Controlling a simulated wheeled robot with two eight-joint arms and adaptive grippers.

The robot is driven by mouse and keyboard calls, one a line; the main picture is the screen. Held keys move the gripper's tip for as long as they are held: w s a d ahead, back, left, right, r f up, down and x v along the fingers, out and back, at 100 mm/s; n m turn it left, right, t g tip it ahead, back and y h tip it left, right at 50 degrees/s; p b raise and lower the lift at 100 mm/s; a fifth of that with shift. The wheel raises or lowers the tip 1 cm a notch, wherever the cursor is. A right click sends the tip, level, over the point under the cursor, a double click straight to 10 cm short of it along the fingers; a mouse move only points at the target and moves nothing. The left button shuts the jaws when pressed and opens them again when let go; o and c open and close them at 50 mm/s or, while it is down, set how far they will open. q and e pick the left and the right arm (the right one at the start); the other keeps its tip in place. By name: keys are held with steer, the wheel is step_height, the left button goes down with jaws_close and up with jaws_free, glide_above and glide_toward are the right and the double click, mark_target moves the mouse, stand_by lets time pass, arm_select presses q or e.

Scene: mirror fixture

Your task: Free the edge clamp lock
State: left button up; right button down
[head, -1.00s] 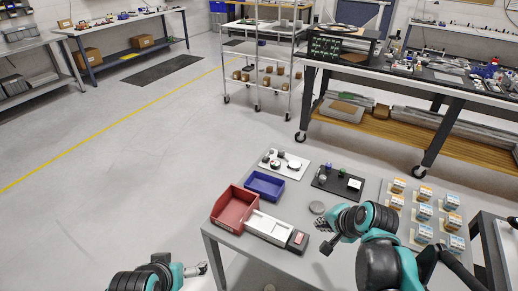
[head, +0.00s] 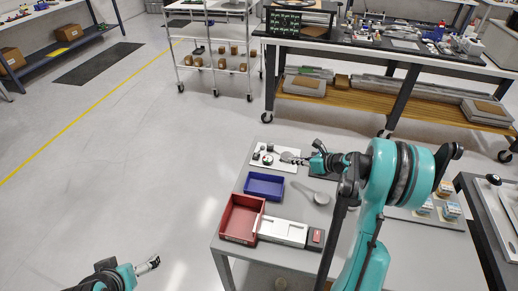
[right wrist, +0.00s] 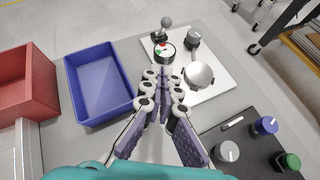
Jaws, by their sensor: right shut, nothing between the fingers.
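A white plate (head: 289,168) lies at the far left of the near table. In the right wrist view it bears a round black-rimmed dial (right wrist: 164,55) with red and green marks, a knob on a stem (right wrist: 167,23), a grey cylindrical knob (right wrist: 193,39) and a silver round piece (right wrist: 199,75). I cannot tell which part is the edge clamp lock. My right gripper (head: 295,160) is shut and empty over the plate's near side; its fingertips (right wrist: 164,84) point at the dial, with contact not clear. My left gripper (head: 150,264) is at lower left, away from the table; its jaws are unclear.
A blue bin (head: 264,186) and a red bin (head: 240,222) stand nearby. A white tray (head: 283,231) lies beside the red one. A black mat (right wrist: 225,138) with several knobs lies right of the plate.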

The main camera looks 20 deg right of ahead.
steer(key=shift+w+d+f, duration=0.1)
stand_by(0.3)
steer(key=b, duration=0.3)
glide_toward(260, 151)
steer(key=f, duration=0.4)
steer(key=shift+s+d, duration=0.2)
steer(key=shift+s, duration=0.1)
steer(key=w, duration=0.2)
steer(key=w+a+b, duration=0.1)
steer(key=shift+w+r, duration=0.1)
steer(key=shift+r, duration=0.3)
steer(key=shift+w+a+r, duration=0.15)
steer(key=shift+w, duration=0.25)
steer(key=shift+r, duration=0.15)
steer(key=shift+w+a+r+g+p, duration=0.1)
steer(key=shift+a+r+g+p, duration=0.1)
steer(key=shift+g+p, duration=0.15)
